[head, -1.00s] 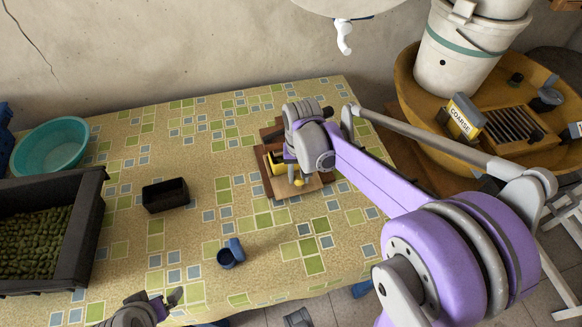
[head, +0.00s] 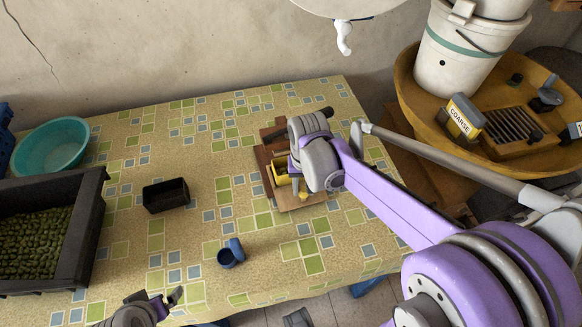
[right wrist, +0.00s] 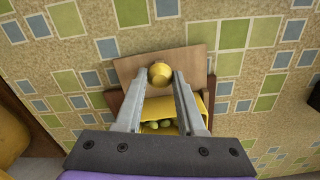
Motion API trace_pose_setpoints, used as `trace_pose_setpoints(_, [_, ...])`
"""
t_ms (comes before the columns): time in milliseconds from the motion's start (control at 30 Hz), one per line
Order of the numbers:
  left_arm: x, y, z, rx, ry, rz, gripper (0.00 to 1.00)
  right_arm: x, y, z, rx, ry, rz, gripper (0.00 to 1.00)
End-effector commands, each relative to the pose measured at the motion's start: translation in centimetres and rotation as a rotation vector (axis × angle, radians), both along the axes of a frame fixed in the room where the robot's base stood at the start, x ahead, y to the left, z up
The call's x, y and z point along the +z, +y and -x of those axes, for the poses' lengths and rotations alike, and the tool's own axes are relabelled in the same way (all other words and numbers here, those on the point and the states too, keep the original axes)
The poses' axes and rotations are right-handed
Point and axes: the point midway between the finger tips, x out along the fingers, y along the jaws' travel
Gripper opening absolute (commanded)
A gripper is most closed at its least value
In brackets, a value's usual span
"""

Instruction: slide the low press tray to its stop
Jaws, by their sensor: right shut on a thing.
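The low press tray (head: 281,177) is a small yellow box on a wooden press base (head: 302,203) towards the back right of the table. In the right wrist view the yellow tray (right wrist: 186,108) has a few green olives (right wrist: 157,124) inside and a round yellow knob (right wrist: 160,75) in front. My right gripper (head: 296,186) is shut on this knob, one finger on each side. Its wrist hides part of the press in the head view. My left gripper (head: 172,297) is at the bottom edge, away from the press; its opening is unclear.
A black crate of olives (head: 96,215) and a teal bowl (head: 52,146) stand at the left. A small black box (head: 166,195) and a blue cup (head: 231,254) sit on the table left of the press. The tablecloth between them is clear.

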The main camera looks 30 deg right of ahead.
Motion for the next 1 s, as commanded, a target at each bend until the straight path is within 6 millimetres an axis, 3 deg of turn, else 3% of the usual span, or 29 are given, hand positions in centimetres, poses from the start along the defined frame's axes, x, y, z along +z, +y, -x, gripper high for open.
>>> trace_pose_setpoints(867, [0.5, 0.0, -0.1, 0.000, -0.002, 0.000, 1.00, 0.0, 0.6, 3.3, 0.000, 0.001, 0.000, 0.00])
trace_pose_setpoints(900, [0.5, 0.0, -0.1, 0.000, -0.002, 0.000, 1.00, 0.0, 0.6, 3.3, 0.000, 0.001, 0.000, 0.44])
trace_pose_setpoints(1000, [0.5, 0.0, -0.1, 0.000, -0.002, 0.000, 1.00, 0.0, 0.6, 3.3, 0.000, 0.001, 0.000, 0.62])
